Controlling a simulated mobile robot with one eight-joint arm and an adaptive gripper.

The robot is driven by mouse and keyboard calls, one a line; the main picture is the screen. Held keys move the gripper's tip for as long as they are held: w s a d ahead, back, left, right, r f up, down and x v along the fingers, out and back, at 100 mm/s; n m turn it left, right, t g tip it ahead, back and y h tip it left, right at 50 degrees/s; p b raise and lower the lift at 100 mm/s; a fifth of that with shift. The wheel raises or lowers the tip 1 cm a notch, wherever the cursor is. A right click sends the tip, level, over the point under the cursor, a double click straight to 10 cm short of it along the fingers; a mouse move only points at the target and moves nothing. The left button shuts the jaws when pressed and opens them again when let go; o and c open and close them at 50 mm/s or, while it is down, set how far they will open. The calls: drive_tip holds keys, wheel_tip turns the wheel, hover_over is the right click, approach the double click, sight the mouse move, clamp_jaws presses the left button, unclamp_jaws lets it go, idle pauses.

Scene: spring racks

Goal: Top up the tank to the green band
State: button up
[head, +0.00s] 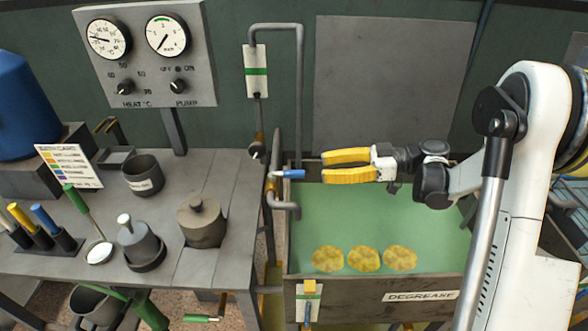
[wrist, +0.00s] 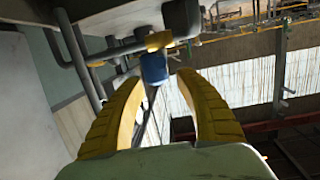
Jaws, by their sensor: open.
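The tank (head: 478,288), labelled DEGREASE, holds pale green liquid (head: 400,220) with several yellow round pieces in it. A white plate with a green band (head: 308,296) is on its front wall; the level against it is too small to read. Another white plate with a green band (head: 256,72) hangs on the wall by the pipe. A blue valve handle (head: 291,174) sits at the tank's left edge. My gripper (head: 324,167) is open just right of the handle. In the wrist view the blue handle (wrist: 154,68) appears between and just beyond my fingertips (wrist: 160,84).
Grey pipes (head: 300,100) run down the wall beside the tank. A bench (head: 130,235) at left carries pots, a ladle and coloured-handled tools. A panel (head: 145,60) with two dials and two knobs stands behind it.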

sight(286, 174)
drive_tip(key=a+n+b, duration=0.1)
drive_tip(key=a, duration=0.1)
drive_tip(key=a+f+n+y+b, duration=0.1)
drive_tip(key=a, duration=0.2)
drive_tip(key=w+a+f+n+y+b, duration=0.1)
drive_tip(key=a, duration=0.2)
drive_tip(key=shift+a+f+g, duration=0.1)
drive_tip(key=shift+f+g, duration=0.15)
drive_tip(key=shift+g, duration=0.15)
clamp_jaws()
